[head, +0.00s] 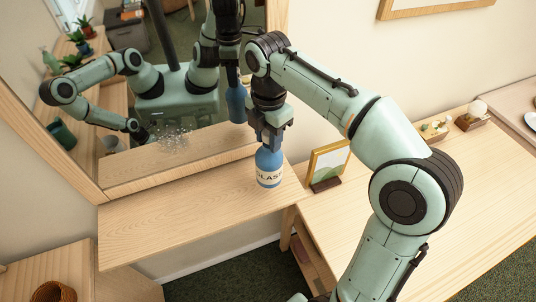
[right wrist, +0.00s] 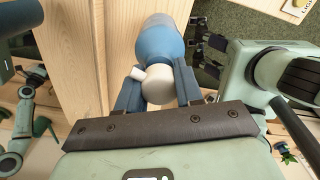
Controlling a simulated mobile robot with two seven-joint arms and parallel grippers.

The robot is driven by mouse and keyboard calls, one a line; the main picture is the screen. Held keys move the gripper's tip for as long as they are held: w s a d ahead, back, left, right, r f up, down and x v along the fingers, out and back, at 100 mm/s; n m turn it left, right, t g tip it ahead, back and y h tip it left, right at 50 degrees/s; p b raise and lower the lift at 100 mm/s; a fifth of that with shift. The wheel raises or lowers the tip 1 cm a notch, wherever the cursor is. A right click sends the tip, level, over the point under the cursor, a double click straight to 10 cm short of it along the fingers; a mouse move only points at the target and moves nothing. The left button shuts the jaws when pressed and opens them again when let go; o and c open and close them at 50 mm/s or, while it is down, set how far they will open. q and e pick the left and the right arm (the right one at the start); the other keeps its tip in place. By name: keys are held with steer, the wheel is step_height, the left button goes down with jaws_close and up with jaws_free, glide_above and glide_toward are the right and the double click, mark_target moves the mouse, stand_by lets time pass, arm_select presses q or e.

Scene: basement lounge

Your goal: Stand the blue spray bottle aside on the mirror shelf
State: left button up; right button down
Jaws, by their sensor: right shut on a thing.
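The blue spray bottle (head: 269,170), with a partly visible label, is upright over the right end of the wooden mirror shelf (head: 165,222). I cannot tell whether its base touches the shelf. My right gripper (head: 271,136) comes from above and is shut on the bottle's top. In the right wrist view the fingers (right wrist: 157,92) are on both sides of the white spray head (right wrist: 158,85), and the blue body (right wrist: 160,47) extends beyond them. My left gripper shows only as a reflection in the mirror (head: 120,183).
A cloudy spot (head: 174,138) marks the mirror glass. A framed picture (head: 328,165) stands close to the bottle's right, on the long wooden table (head: 455,190). A woven basket (head: 54,291) sits at lower left. The shelf's left and middle are clear.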

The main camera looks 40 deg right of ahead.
mark_target(267, 152)
steer(key=shift+w+f, duration=0.25)
steer(key=shift+f, duration=0.45)
step_height(267, 152, down, 3)
steer(key=shift+w+f+b, duration=0.1)
steer(key=shift+f+b, duration=0.05)
steer(key=shift+b, duration=0.3)
steer(key=shift+f, duration=0.45)
arm_select(q)
steer(key=shift+s+f, duration=0.5)
steer(key=shift+f, duration=0.25)
steer(key=shift+w, duration=0.1)
arm_select(e)
steer(key=shift+f, duration=0.15)
arm_select(q)
steer(key=shift+f, duration=0.1)
arm_select(e)
steer(key=c, duration=0.7)
jaws_free()
steer(key=shift+c, duration=0.2)
